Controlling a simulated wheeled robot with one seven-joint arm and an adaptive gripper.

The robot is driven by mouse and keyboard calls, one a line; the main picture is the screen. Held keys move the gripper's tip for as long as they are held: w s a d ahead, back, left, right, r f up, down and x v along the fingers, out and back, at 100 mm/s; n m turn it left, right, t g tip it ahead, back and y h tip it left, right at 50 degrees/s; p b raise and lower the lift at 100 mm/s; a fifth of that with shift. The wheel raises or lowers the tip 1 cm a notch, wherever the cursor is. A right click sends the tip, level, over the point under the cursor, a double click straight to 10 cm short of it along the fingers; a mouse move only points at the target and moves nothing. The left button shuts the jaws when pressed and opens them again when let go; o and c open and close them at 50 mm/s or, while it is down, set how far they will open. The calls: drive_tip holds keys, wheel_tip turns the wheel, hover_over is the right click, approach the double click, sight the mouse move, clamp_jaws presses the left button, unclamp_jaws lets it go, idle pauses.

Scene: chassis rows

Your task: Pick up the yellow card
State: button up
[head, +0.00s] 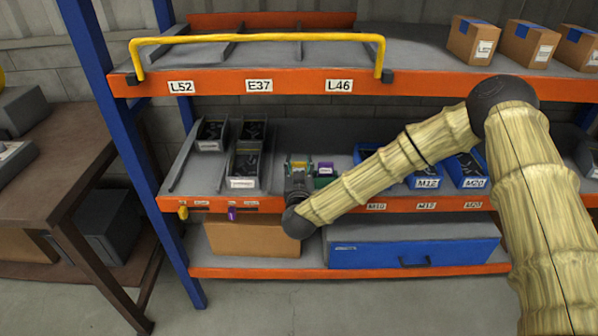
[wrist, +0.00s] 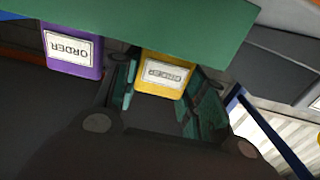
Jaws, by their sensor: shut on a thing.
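The yellow card (wrist: 164,75) is in the wrist view, with a white label on its face, between my gripper's green-lined fingers. My gripper (wrist: 165,92) is shut on it. In the head view my gripper (head: 299,166) is at the middle shelf, and a small part of the yellow card (head: 299,164) shows between its fingertips. The card's far end is hidden under a green surface (wrist: 150,25) in the wrist view. A purple card (wrist: 72,52) with a white label reading ORDER is beside it, apart from the fingers; it also shows in the head view (head: 326,169).
Black bins (head: 243,168) stand left of my gripper on the shelf. Blue bins (head: 467,170) stand to the right. The orange shelf edge (head: 400,207) runs below my gripper, and the upper orange beam (head: 430,86) crosses above. Yellow and purple tags hang from the lower edge.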

drive_tip(key=shift+r, duration=0.1)
drive_tip(key=shift+r+b, duration=0.3)
drive_tip(key=shift+r, duration=4.65)
